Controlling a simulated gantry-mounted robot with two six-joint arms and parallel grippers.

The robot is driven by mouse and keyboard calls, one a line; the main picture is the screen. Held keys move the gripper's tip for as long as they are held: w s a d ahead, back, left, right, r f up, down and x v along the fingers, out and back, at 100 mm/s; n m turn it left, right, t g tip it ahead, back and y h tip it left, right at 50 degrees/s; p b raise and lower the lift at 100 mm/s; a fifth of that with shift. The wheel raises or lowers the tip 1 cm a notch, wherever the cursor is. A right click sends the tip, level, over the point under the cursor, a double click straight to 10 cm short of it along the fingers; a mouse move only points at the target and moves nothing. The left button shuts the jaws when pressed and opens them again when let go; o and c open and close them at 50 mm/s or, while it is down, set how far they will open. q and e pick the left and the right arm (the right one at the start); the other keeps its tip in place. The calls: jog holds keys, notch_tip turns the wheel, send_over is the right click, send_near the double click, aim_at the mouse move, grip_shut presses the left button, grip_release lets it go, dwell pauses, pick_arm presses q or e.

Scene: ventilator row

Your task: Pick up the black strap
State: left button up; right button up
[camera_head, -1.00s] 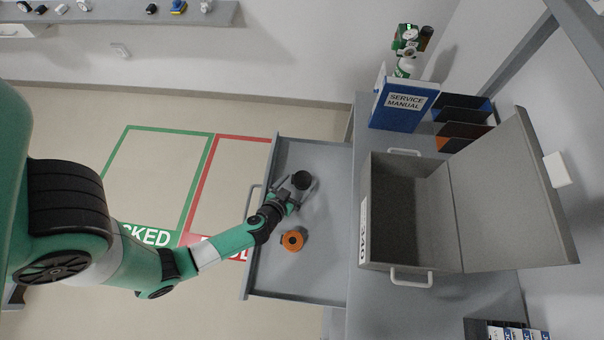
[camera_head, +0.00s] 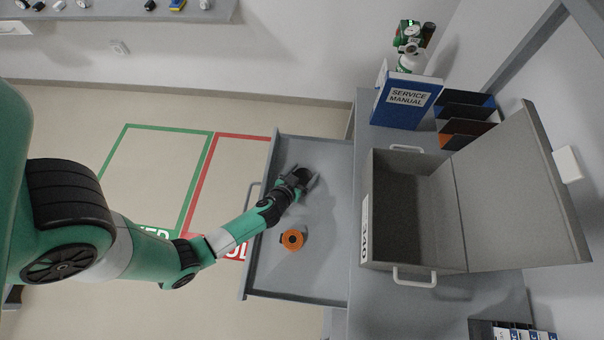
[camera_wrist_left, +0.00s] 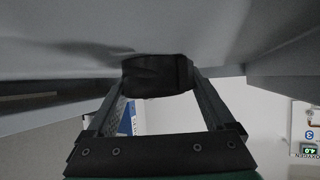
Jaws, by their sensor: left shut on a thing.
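The black strap (camera_head: 303,174) is a rolled black coil in the upper part of the open grey drawer (camera_head: 318,270). My left gripper (camera_head: 308,182) is at the strap, with its fingers on either side of it. In the left wrist view the strap (camera_wrist_left: 158,76) sits between the two fingertips (camera_wrist_left: 158,82), and the gripper is shut on it. The gripper partly hides the strap in the head view. I cannot tell whether the strap touches the drawer floor. My right gripper is not in view.
An orange coil (camera_head: 292,239) lies in the drawer below my left gripper. An open grey case (camera_head: 468,250) stands on the counter to the right. A blue service manual (camera_head: 402,103) stands behind it. The drawer floor right of the orange coil is clear.

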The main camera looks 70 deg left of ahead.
aim_at(303, 172)
pick_arm(q)
jog(key=shift+c, duration=0.3)
jog(key=shift+r, duration=0.1)
notch_tip(303, 172, up, 10)
jog(key=p, duration=0.8)
